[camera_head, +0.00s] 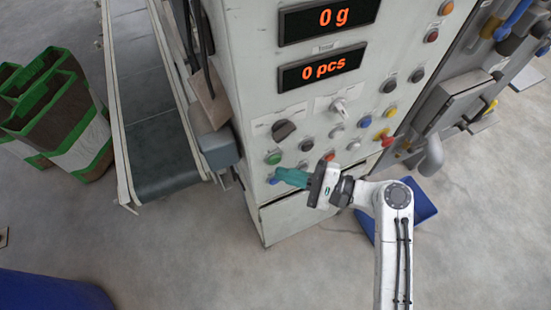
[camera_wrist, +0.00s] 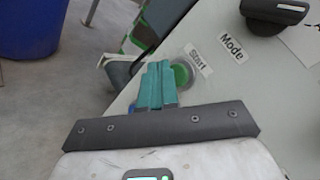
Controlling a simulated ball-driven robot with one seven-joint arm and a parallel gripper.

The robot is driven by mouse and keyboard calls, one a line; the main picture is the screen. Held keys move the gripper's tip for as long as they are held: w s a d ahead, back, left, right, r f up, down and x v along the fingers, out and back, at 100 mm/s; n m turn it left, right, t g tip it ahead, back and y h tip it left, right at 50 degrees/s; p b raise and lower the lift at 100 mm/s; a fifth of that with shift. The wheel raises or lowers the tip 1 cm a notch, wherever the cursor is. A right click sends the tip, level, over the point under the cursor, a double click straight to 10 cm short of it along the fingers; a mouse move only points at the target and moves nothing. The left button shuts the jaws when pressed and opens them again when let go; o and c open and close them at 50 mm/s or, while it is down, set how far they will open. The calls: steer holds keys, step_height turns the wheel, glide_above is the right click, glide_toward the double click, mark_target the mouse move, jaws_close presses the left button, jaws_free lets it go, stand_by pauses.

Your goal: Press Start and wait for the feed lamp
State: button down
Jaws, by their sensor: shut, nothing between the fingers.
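The green Start button (camera_head: 273,158) is at the lower left of the machine's panel. In the wrist view the green button (camera_wrist: 182,75) shows beside the "Start" label, its left side partly covered by the teal fingers. My gripper (camera_head: 279,174) is shut and empty, with its fingertips just below the button in the head view. In the wrist view the tips of my gripper (camera_wrist: 158,66) overlap the button's left edge; I cannot tell whether they touch it. Several other round buttons or lamps dot the panel; I cannot tell which is the feed lamp.
A dark Mode knob (camera_head: 284,129) sits above Start. A conveyor (camera_head: 155,130) and green-edged brown bags (camera_head: 50,105) stand left. Open floor lies in front.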

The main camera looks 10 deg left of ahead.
steer(key=s+d+p, duration=0.3)
steer(key=s, duration=0.2)
steer(key=shift+d, duration=0.2)
stand_by(0.4)
stand_by(0.8)
steer(key=s+d+f+n+h+b, duration=0.1)
steer(key=s+d+f+n+h, duration=0.4)
steer(key=s+d+f+h, duration=0.4)
steer(key=s+d+n+g+h+b, duration=0.1)
steer(key=s+d+h, duration=0.3)
steer(key=d, duration=0.4)
steer(key=s+d+n+g+h, duration=0.1)
steer(key=s+d+n+h, duration=0.2)
steer(key=d, duration=0.6)
steer(key=shift+s+d+f+h+b, duration=0.15)
steer(key=shift+s+f+h+b, duration=0.2)
steer(key=shift+s+h, duration=0.45)
